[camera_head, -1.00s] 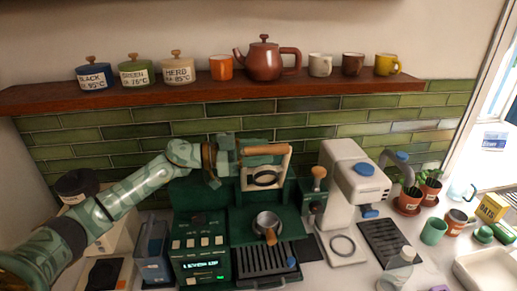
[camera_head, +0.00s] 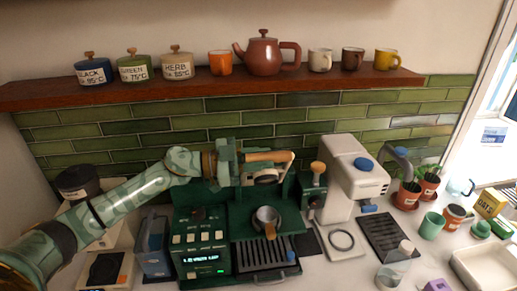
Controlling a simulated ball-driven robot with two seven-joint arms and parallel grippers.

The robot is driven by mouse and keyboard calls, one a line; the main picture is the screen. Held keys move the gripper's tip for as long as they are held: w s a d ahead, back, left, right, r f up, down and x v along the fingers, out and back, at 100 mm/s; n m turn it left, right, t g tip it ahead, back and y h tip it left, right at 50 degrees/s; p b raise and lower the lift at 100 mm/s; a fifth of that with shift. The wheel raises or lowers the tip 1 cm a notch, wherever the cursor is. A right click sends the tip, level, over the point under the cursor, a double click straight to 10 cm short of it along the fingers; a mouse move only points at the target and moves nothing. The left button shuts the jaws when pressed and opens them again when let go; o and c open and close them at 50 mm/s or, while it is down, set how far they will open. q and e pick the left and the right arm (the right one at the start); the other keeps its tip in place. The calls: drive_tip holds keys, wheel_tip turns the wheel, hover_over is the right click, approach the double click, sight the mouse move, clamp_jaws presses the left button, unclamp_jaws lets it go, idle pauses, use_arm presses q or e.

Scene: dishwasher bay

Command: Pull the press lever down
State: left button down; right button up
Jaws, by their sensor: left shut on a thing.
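The press lever is a wooden bar (camera_head: 268,157) on a pale frame above the dark green machine (camera_head: 215,218). My left gripper (camera_head: 236,163) is shut on the left end of the lever, and its fingers hide that end. The lever sits above the front of the machine, tilted toward me. Below it a metal cup with a wooden handle (camera_head: 268,226) stands over the machine's drip grille. The machine's small display (camera_head: 206,258) shows lit text too small to read for certain. My right gripper is not in view.
A blue-grey container (camera_head: 154,247) stands left of the green machine. A wooden shelf (camera_head: 150,91) with pots and mugs runs above.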

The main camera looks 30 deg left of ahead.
use_arm(q)
drive_tip(key=s+d+f+m+b, duration=0.2)
drive_tip(key=s+f+m+b, duration=0.1)
drive_tip(key=f, duration=0.4)
drive_tip(key=s+d+f+m+b, duration=0.3)
drive_tip(key=s+f+m+b, duration=0.1)
drive_tip(key=f+m+b, duration=0.2)
drive_tip(key=shift+f+m, duration=0.7)
drive_tip(key=shift+f, duration=0.6)
drive_tip(key=shift+d+f, duration=0.1)
drive_tip(key=shift+d, duration=0.05)
drive_tip(key=c, duration=1.2)
unclamp_jaws()
drive_tip(key=shift+o, duration=0.2)
